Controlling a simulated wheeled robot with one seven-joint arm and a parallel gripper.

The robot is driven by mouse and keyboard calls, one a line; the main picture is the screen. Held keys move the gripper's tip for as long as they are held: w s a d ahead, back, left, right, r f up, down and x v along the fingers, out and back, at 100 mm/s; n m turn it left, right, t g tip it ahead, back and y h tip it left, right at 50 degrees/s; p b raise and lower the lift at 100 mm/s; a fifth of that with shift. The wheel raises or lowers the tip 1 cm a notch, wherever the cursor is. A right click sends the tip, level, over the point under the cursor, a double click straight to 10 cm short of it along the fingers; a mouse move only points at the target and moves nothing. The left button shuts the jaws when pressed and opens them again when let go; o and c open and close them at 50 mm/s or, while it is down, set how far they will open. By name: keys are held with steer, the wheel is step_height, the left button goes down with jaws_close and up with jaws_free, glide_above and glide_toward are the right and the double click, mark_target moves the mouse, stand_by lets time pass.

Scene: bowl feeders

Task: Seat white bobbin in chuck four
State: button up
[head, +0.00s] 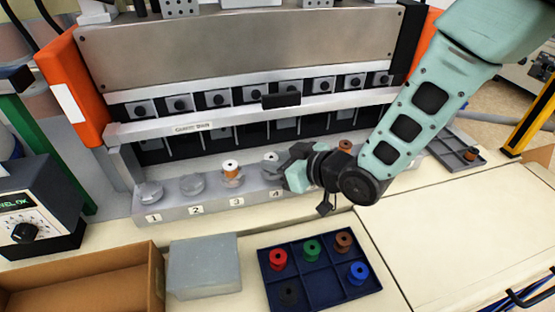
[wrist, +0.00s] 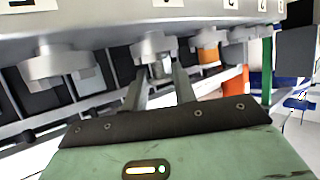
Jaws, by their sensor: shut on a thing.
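My gripper (head: 290,172) comes in from the right beside chuck four (head: 270,158). In the wrist view my gripper (wrist: 166,82) is shut, with a small pale piece of the white bobbin (wrist: 161,68) showing between the fingertips, right at chuck four (wrist: 153,45). Most of the bobbin is hidden, and I cannot tell whether it sits fully on the chuck. The number 4 label (head: 277,194) is on the rail below.
Chuck three holds a copper-and-white bobbin (head: 231,168). Chucks one (head: 150,193) and two (head: 192,185) are empty. A copper bobbin (head: 345,146) stands behind my arm. A dark blue tray (head: 320,268) holds several coloured bobbins, with one empty compartment. A grey box (head: 204,266) stands left of it.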

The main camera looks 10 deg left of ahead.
steer(key=o, duration=0.7)
steer(key=shift+c, duration=0.2)
steer(key=shift+d, duration=0.1)
steer(key=p+v, duration=0.1)
steer(key=v, duration=1)
stand_by(0.4)
steer(key=s+d+r+m+g+h+b, duration=0.1)
steer(key=s+d+m+g+h, duration=0.1)
steer(key=s+d+h, duration=0.3)
steer(key=s+d+r+m+g+h+b, duration=0.1)
steer(key=s+d+g+h, duration=0.3)
steer(key=s+d, duration=0.5)
steer(key=s+m+h+b, duration=0.1)
steer(key=s+h, duration=0.1)
steer(key=s, duration=0.2)
steer(key=shift+r+g, duration=0.25)
steer(key=shift+g, duration=0.05)
